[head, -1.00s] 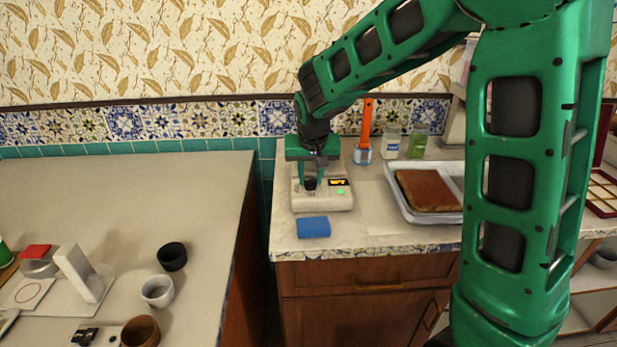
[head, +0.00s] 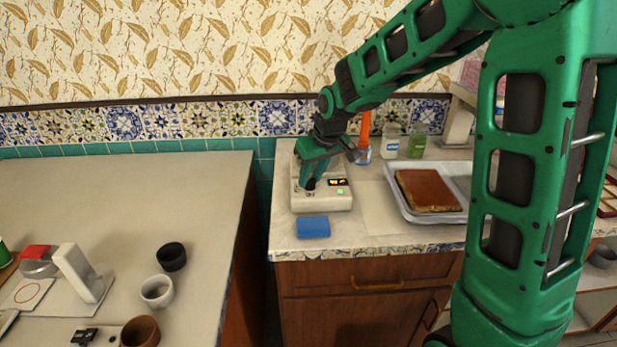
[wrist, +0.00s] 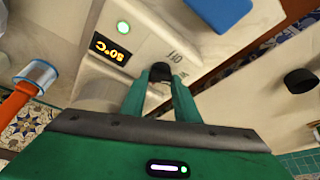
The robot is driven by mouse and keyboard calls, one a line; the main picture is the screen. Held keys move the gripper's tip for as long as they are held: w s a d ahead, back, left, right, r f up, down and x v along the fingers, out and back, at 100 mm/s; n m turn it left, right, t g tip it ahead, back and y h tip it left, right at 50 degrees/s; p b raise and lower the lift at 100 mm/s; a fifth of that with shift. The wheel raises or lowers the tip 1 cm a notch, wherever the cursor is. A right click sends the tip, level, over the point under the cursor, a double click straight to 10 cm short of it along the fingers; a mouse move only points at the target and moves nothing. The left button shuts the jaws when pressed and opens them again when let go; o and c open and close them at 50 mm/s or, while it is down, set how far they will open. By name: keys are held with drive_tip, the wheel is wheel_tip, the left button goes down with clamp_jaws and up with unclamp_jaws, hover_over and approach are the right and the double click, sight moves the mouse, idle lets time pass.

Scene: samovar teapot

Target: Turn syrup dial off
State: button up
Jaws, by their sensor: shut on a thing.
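The syrup warmer (head: 335,201) is a cream box on the right counter. My fingers partly hide the dial.
A blue block (head: 313,227) lies just in front of the warmer. A metal tray (head: 453,217) with a brown slab stands to the right. A jar with an orange handle (head: 365,128) and two jars are behind. A gap separates the left counter (head: 120,190).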

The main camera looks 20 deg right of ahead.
drive_tip(key=n, duration=0.2)
drive_tip(key=n+y, duration=0.1)
drive_tip(key=n+g, duration=0.1)
drive_tip(key=n, duration=0.1)
drive_tip(key=shift+w+d+n+y, duration=0.1)
drive_tip(key=shift+d+n+y, duration=0.2)
drive_tip(key=shift+y, duration=0.1)
drive_tip(key=n, duration=0.2)
drive_tip(key=n+g, duration=0.1)
drive_tip(key=n, duration=0.1)
drive_tip(key=n+g+y, duration=0.1)
drive_tip(key=n, duration=0.1)
drive_tip(key=shift+w+d, duration=0.15)
drive_tip(key=shift+w, duration=0.1)
drive_tip(key=o, duration=1)
drive_tip(key=shift+o, duration=0.2)
drive_tip(key=shift+n, duration=0.3)
drive_tip(key=shift+r, duration=0.1)
drive_tip(key=w+v, duration=0.1)
drive_tip(key=v, duration=0.9)
drive_tip(key=shift+s+d+r, duration=0.2)
drive_tip(key=shift+s+d, duration=0.05)
drive_tip(key=shift+s, duration=0.2)
